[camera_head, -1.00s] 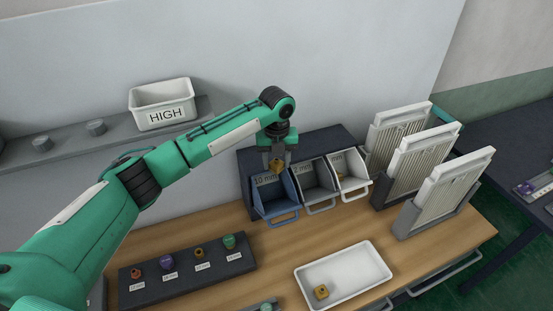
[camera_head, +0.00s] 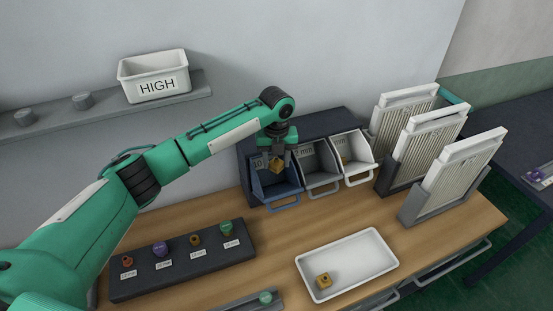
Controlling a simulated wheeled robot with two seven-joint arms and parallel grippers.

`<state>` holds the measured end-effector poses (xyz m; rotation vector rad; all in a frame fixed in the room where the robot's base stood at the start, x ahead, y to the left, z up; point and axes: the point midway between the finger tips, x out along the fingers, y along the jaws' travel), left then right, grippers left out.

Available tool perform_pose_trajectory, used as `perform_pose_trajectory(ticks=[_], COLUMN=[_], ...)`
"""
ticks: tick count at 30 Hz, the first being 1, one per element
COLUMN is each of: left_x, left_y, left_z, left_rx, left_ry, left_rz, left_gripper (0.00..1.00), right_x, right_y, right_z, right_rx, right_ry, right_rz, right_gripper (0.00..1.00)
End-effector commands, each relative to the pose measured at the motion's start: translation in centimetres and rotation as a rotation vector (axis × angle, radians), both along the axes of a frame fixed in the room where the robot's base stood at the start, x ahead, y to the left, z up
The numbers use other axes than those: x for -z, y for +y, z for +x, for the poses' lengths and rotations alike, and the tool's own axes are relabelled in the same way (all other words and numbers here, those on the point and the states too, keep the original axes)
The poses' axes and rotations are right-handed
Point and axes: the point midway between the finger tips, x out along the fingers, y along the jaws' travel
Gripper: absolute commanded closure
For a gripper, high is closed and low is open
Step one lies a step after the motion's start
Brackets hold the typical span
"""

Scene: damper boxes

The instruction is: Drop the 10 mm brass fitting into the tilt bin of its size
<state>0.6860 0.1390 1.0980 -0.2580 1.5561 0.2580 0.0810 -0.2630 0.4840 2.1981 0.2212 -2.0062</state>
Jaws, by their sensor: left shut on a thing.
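My left gripper (camera_head: 277,160) is shut on a brass fitting (camera_head: 277,168), which shows below the fingers. It holds the fitting over the mouth of the blue tilt bin (camera_head: 272,192), toward its upper part. The blue bin's label is partly covered by the gripper; "10" can be read. Beside it stand a grey tilt bin (camera_head: 318,178), its label ending in "2 mm", and a white tilt bin (camera_head: 356,165) with something brassy inside. Another brass fitting (camera_head: 323,281) lies in the white tray (camera_head: 372,262). My right gripper is not in view.
A dark rack (camera_head: 180,272) with several labelled coloured fittings stands front left. Pleated panels (camera_head: 455,165) stand in holders at right. A white box marked HIGH (camera_head: 155,84) sits on the wall shelf (camera_head: 190,92). Bare wood lies between rack, bins and tray.

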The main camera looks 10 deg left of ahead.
Motion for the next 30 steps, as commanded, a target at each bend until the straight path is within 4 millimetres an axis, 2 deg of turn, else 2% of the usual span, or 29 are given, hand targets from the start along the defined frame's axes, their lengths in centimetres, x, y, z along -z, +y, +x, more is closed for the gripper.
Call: perform_pose_trajectory(ticks=[5, 6, 9, 17, 21, 26, 30], left_x=[-0.1, -0.1, -0.1, 0.0, -0.7, -3.2, -6.5], left_y=[0.0, 0.0, 0.0, 0.0, 0.0, 0.0, 0.0], left_z=[0.0, 0.0, 0.0, 0.0, 0.0, 0.1, 0.1], left_rx=[0.000, 0.000, 0.000, 0.000, 0.000, 0.000, 0.001], left_ry=[-0.001, -0.001, -0.001, 0.000, -0.001, -0.006, -0.007], left_rz=[-0.001, -0.001, 0.000, 0.000, -0.001, -0.001, -0.001], left_gripper=[0.84, 0.49, 0.29, 0.29, 0.29, 0.29, 0.29], right_x=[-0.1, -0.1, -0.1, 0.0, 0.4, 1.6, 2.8], right_y=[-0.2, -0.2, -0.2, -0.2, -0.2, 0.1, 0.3], right_z=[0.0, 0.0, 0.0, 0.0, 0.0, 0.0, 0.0], right_rx=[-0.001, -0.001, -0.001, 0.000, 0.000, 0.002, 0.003], right_ry=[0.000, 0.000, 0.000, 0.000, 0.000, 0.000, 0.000], right_rz=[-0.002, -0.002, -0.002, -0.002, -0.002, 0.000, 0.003], right_gripper=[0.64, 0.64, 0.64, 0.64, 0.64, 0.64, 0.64])
